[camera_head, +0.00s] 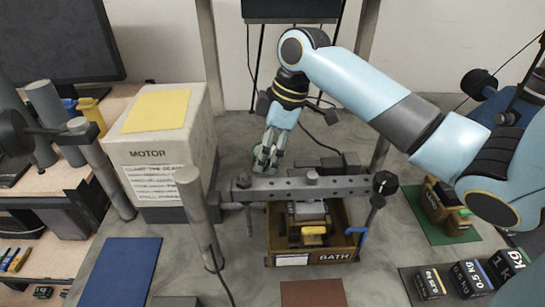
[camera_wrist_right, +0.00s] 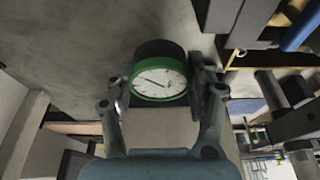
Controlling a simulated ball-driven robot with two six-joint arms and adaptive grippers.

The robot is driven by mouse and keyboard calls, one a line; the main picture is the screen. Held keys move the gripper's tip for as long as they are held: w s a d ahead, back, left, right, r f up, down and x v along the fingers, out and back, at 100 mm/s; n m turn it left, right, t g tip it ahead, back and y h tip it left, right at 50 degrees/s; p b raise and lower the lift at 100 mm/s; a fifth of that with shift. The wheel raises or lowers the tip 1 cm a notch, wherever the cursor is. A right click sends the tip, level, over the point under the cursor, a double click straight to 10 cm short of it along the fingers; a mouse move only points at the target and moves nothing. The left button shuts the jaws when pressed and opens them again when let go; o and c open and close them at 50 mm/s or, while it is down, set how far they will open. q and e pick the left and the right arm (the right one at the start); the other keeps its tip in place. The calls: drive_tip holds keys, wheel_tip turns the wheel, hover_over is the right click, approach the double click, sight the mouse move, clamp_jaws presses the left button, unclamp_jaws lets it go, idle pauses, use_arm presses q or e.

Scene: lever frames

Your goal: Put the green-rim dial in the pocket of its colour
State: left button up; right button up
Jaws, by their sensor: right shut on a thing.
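The green-rim dial (camera_wrist_right: 160,84) has a white face with dark marks and a dark body. My right gripper (camera_wrist_right: 161,93) is shut on it, with one finger on each side, in the right wrist view. In the head view my right gripper (camera_head: 265,160) points down behind the grey drilled beam, right of the motor box. There only a small bit of green shows at its fingers. A green mat (camera_head: 468,236) lies at the right with a brown block on it. I cannot make out a green pocket. My left gripper is not in view.
The white motor box (camera_head: 158,160) with a yellow sheet stands left of my gripper. The grey beam (camera_head: 330,188) crosses above a wooden bath crate (camera_head: 345,243) with parts inside. A blue mat (camera_head: 120,273), a brown mat (camera_head: 312,293) and dark weights (camera_head: 470,278) lie in front.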

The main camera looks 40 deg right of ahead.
wheel_tip(320, 180, down, 4)
drive_tip(key=shift+f, duration=0.4)
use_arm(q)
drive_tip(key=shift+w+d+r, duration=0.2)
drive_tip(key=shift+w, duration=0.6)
use_arm(e)
drive_tip(key=o, duration=0.7)
drive_tip(key=shift+f, duration=0.15)
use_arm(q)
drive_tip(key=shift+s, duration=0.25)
use_arm(e)
drive_tip(key=shift+o, duration=1.2)
